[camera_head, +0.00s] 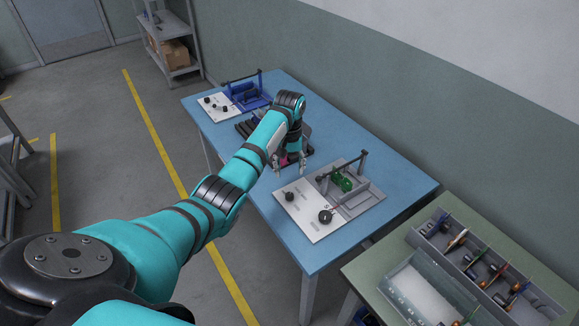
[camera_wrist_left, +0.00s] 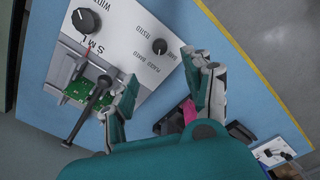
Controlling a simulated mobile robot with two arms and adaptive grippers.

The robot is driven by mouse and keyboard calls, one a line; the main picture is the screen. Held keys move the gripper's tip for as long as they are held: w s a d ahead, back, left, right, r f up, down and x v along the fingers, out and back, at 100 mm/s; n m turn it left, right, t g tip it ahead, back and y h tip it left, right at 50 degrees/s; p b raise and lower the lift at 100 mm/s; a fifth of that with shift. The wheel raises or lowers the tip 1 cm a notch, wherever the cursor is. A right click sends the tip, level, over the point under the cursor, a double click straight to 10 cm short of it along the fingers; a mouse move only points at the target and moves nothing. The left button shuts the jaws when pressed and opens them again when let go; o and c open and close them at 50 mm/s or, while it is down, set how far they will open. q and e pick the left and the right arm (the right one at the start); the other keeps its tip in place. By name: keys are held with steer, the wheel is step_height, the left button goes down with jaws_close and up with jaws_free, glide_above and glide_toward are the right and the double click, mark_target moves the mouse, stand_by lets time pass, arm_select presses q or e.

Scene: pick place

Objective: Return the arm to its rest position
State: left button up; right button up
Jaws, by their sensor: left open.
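My left arm reaches in from the left, and its gripper (camera_head: 290,165) hangs over the blue table (camera_head: 403,185). The gripper (camera_wrist_left: 165,70) is open, with nothing seen between its fingers. A fixture with a white dial panel (camera_head: 308,213) and a green circuit board (camera_head: 342,181) lies just right of the gripper. In the wrist view the green board (camera_wrist_left: 88,88) sits in the grey fixture under a dark lever, beside the left finger. My right gripper is not in view.
A dark tray with a pink item (camera_wrist_left: 190,110) is partly hidden behind my left gripper. A blue fixture (camera_head: 243,92) stands at the table's far end. A green table (camera_head: 367,262) with bins of tools (camera_head: 470,252) stands at lower right. A wall runs behind. A shelf (camera_head: 170,45) stands beyond.

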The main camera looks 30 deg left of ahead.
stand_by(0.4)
